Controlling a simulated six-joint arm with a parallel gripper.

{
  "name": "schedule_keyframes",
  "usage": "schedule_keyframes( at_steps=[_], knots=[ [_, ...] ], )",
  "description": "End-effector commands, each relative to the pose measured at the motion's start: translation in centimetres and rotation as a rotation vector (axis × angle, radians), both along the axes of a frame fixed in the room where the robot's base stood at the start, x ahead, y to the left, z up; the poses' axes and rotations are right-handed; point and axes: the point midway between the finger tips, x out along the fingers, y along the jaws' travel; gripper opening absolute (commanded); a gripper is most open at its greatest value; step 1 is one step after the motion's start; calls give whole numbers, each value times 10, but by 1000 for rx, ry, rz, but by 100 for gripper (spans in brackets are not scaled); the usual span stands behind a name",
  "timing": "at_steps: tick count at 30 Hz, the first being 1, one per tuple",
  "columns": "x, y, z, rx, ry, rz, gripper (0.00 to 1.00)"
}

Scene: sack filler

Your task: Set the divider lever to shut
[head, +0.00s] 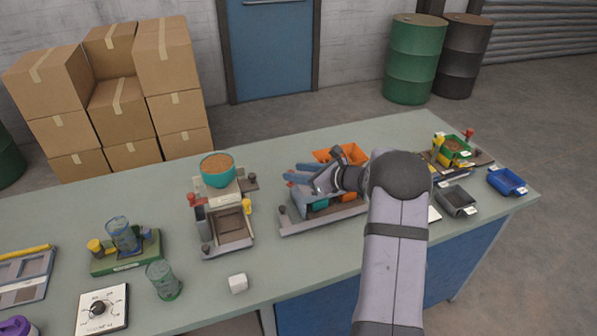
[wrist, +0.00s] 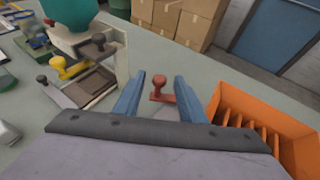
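My gripper (head: 298,175) is over the middle device (head: 300,221), which has teal and orange parts. In the wrist view my gripper (wrist: 159,80) is open, its two blue fingers apart. A red lever with a round knob (wrist: 158,82) shows between the fingers in the wrist view, apart from both as far as I can see. It looks like a lever of this middle device, and its base is partly hidden. No divider lever label is readable. My gripper and arm cover much of the device in the head view.
An orange finned tray (wrist: 262,112) stands close to the right finger in the wrist view. A filler with a teal bowl (head: 217,165) and yellow and dark knobs stands to the left. A white cube (head: 238,283) lies in front. Another device with a red lever (head: 468,134) is right.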

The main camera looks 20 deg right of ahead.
Motion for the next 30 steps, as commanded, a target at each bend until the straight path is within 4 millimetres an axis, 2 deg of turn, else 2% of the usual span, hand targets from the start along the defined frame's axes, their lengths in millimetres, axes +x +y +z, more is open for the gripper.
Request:
schedule_keyframes(
  at_steps=[2, 7, 14, 30],
  knots=[
    [0, 0, 0, 0, 0, 0, 37],
    [0, 0, 0, 0, 0, 0, 0],
    [0, -1, 1, 2, -2, 15, 0],
    [-4, -14, 2, 1, -5, 256, 0]
  ],
)
